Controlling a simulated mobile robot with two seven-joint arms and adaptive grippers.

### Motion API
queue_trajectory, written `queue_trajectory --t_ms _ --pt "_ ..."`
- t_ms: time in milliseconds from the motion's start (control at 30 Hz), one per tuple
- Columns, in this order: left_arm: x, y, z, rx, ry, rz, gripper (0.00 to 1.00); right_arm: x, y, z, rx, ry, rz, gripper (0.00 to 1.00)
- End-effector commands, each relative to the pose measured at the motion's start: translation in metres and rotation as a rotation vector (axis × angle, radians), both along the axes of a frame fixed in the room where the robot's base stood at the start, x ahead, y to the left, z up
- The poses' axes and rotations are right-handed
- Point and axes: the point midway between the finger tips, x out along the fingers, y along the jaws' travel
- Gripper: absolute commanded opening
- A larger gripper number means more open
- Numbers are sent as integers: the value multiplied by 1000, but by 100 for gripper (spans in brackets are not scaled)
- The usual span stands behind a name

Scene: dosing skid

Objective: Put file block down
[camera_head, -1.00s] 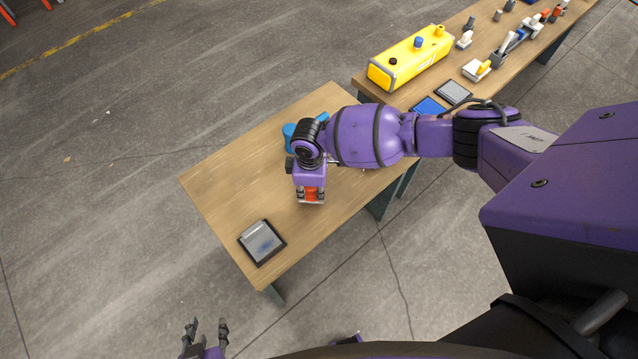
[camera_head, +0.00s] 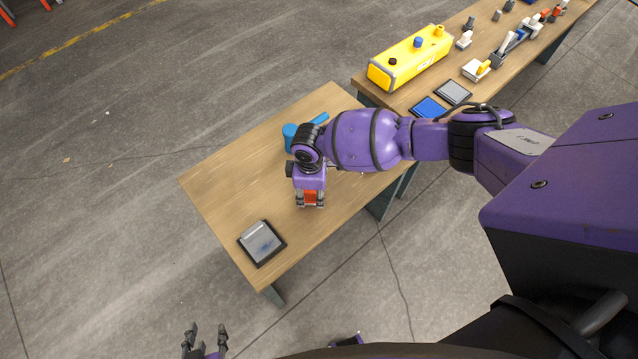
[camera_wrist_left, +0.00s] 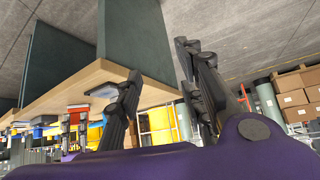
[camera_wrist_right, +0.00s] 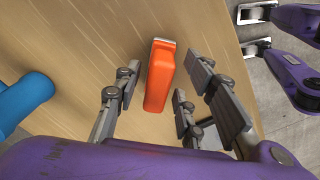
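The file block is an orange block with a pale end. In the right wrist view the file block (camera_wrist_right: 160,76) is at the wooden table top, between the spread fingers of my right gripper (camera_wrist_right: 162,85). A gap shows on each side of it. In the head view the file block (camera_head: 311,197) shows below my right gripper (camera_head: 311,203), near the table's right edge. My left gripper (camera_head: 205,336) is open and empty, off the table at the bottom; its spread fingers also show in the left wrist view (camera_wrist_left: 160,70).
A dark tray (camera_head: 262,243) with a grey insert lies at the table's near corner. A blue object (camera_head: 290,137) lies behind my right wrist. A second table holds a yellow case (camera_head: 410,58), blue pad (camera_head: 429,107), grey pad (camera_head: 454,92) and small parts. The left table area is clear.

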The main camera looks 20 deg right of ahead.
Motion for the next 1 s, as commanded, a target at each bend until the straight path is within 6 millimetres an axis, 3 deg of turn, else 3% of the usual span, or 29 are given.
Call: queue_trajectory --t_ms 167,600,800,1000 --pt "5 -2 6 -3 -11 -1 36 3 0 22 1 -7 0 37" --pt "5 -6 11 -11 -8 -3 36 1 1 109 0 -7 2 37" --pt "1 -5 10 -10 -2 -2 36 0 1 124 0 -4 2 37" --pt "-1 -4 10 -9 1 -4 36 -4 5 121 10 -2 0 37"
